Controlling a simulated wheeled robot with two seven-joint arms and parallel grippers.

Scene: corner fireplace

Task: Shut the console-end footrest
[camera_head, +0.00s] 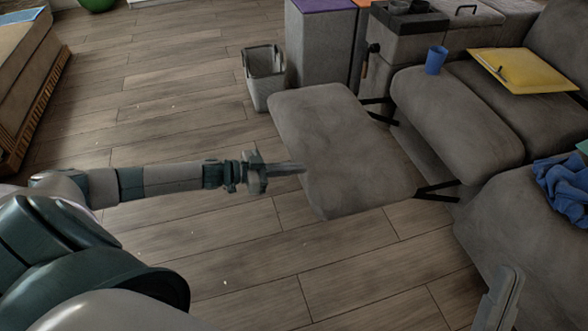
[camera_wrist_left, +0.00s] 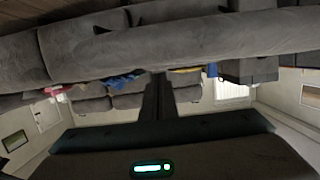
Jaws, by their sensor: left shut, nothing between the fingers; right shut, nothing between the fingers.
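The console-end footrest (camera_head: 340,140) is a grey padded panel, swung out in front of the sofa seat beside the console (camera_head: 405,45). Black hinge arms (camera_head: 437,190) join it to the sofa, with a gap between footrest and seat. My left gripper (camera_head: 301,168) is shut and empty, its tips at the footrest's outer left edge; I cannot tell whether they touch. In the left wrist view the picture is upside down, with the shut fingers (camera_wrist_left: 157,95) pointing toward a broad grey padded surface (camera_wrist_left: 210,40), likely the footrest. My right gripper (camera_head: 508,290) is partly in view at bottom right, shut.
A grey bin (camera_head: 264,75) stands on the floor behind the footrest. The wooden floor (camera_head: 160,110) left of the footrest is mostly clear.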

